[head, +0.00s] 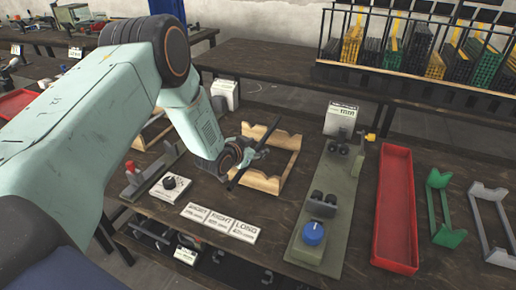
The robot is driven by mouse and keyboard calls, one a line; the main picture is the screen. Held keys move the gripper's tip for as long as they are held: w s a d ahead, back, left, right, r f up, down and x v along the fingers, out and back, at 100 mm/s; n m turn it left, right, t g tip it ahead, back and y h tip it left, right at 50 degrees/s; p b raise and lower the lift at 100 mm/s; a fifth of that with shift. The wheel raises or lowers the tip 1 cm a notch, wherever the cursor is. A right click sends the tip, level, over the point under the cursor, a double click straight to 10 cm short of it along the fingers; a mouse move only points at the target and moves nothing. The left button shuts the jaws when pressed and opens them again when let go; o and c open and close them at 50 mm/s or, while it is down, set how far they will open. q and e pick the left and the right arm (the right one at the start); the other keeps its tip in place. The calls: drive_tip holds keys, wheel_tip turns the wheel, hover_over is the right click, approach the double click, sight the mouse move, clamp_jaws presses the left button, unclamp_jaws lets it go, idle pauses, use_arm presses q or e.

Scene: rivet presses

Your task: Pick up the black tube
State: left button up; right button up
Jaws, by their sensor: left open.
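A thin black tube (264,140) lies slanted over the left part of a pale wooden cradle (285,138) on the dark workbench. My left gripper (246,160) is at the tube, coming in from the left. Its fingers are open, close around or beside the tube's middle; the small size hides whether they touch it. The gripper and wrist hide part of the tube and of the cradle's left side. My right gripper is not in view.
Right of the cradle stands a green-grey press plate (325,185) with a blue knob (313,232). Further right are a red tray (396,210), a green cradle (444,205) and a grey cradle (492,220). White label cards (220,222) lie in front. A rack (420,50) stands behind.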

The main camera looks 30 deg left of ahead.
use_arm(q)
drive_tip(key=shift+w+d+f, duration=0.15)
drive_tip(key=shift+w, duration=0.1)
drive_tip(key=c, duration=0.3)
drive_tip(key=shift+s, duration=0.2)
drive_tip(key=c, duration=0.5)
drive_tip(key=shift+w, duration=0.1)
clamp_jaws()
